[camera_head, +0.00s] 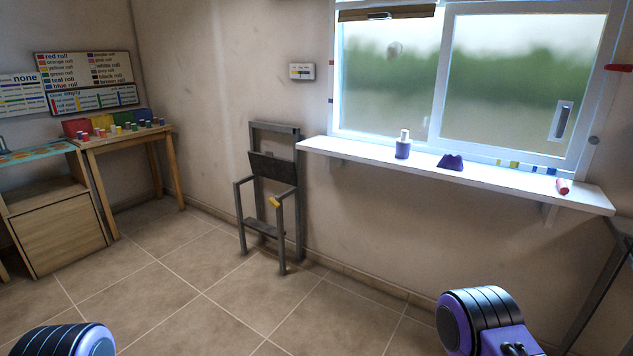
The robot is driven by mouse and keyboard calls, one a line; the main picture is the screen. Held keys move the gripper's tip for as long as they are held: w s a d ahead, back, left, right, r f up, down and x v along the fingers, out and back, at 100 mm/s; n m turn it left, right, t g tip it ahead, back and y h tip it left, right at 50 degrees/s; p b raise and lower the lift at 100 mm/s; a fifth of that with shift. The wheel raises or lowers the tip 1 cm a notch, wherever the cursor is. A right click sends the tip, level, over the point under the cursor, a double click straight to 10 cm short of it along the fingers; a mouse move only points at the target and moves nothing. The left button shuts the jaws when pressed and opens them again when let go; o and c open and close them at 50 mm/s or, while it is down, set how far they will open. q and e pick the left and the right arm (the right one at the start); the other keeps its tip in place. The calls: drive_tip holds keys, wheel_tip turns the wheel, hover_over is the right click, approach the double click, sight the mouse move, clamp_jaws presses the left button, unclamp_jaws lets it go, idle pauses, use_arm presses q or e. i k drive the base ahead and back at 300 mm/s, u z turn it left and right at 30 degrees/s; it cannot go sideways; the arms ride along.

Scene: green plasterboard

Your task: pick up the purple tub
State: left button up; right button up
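A small purple tub (403,150) stands upright on the white windowsill shelf (380,156), left of the shelf's middle. A pale, narrow piece (404,135) rises from its top; I cannot tell if it is a lid or something standing inside. Neither gripper is in view. Only rounded black and purple parts of my arms show at the bottom left and bottom right, well below and apart from the shelf.
A grey metal frame (283,225) stands against the wall. A wooden table (125,137) with colored bins stands left. The middle floor is clear.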

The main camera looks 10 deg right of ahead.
sight(402, 149)
drive_tip(key=z, duration=0.6)
drive_tip(key=i, duration=2.25)
drive_tip(key=z, duration=0.65)
